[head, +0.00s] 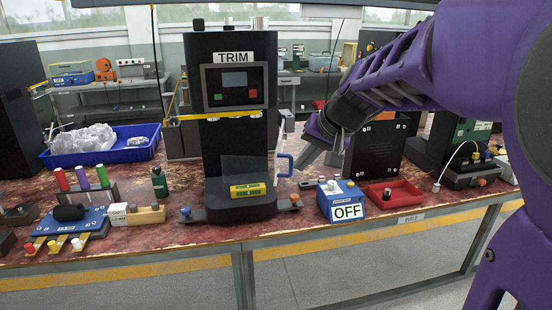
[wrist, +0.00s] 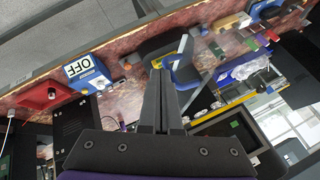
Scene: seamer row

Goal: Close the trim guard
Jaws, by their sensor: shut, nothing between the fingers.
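The trim machine (head: 228,130) is a black upright unit labelled TRIM. A clear panel (head: 240,168) shows low in its front, above a yellow-green piece (head: 248,190). A blue handle (head: 284,165) with a pale edge beside it stands at the machine's right side; I take it for the trim guard's handle. I cannot tell how far the guard stands open. My gripper (head: 305,163) is shut and empty, just right of the handle, pointing down-left. In the wrist view my gripper's fingers (wrist: 160,75) are together, close to the blue part (wrist: 186,75); contact is unclear.
A blue box marked OFF (head: 341,200) and a red tray (head: 392,194) stand right of the machine. A black panelled unit (head: 377,150) stands behind them. The bench's front edge runs close by.

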